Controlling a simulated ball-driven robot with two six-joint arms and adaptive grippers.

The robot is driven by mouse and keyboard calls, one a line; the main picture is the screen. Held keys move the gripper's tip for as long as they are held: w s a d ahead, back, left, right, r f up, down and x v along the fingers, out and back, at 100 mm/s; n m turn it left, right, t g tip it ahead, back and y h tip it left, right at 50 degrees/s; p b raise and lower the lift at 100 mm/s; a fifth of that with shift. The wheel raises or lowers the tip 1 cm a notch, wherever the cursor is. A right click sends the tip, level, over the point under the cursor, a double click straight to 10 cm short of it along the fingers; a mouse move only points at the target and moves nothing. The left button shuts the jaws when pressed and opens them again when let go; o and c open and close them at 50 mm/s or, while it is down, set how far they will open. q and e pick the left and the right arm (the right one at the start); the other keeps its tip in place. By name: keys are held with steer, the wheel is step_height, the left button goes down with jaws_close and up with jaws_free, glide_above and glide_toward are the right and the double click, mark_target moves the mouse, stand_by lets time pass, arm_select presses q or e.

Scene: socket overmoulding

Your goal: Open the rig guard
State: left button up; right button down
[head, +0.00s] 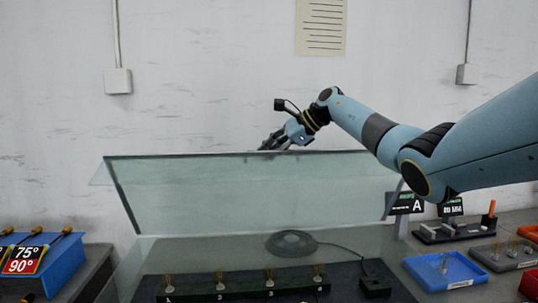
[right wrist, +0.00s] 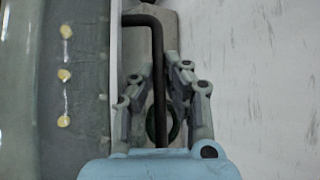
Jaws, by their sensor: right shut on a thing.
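The rig guard (head: 250,190) is a clear, glass-like panel with a dark edge. It stands raised and tilted above the dark rig base (head: 245,283), so the space below its lower edge shows. My right gripper (head: 270,141) is at the guard's top edge, partly hidden behind it. In the right wrist view, the fingers of my right gripper (right wrist: 160,85) are closed around a dark bent bar, the guard handle (right wrist: 157,50). The handle runs beside the panel's edge. My left gripper is not in view.
Several small pins stand in a row on the rig base beside a round grey disc (head: 291,243). A blue box (head: 45,262) is at the left. A white wall (head: 200,60) rises behind.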

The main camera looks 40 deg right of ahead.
steer(key=shift+r, duration=0.1)
steer(key=c, duration=1.6)
jaws_free()
steer(key=shift+c, duration=0.2)
steer(key=v, duration=1.2)
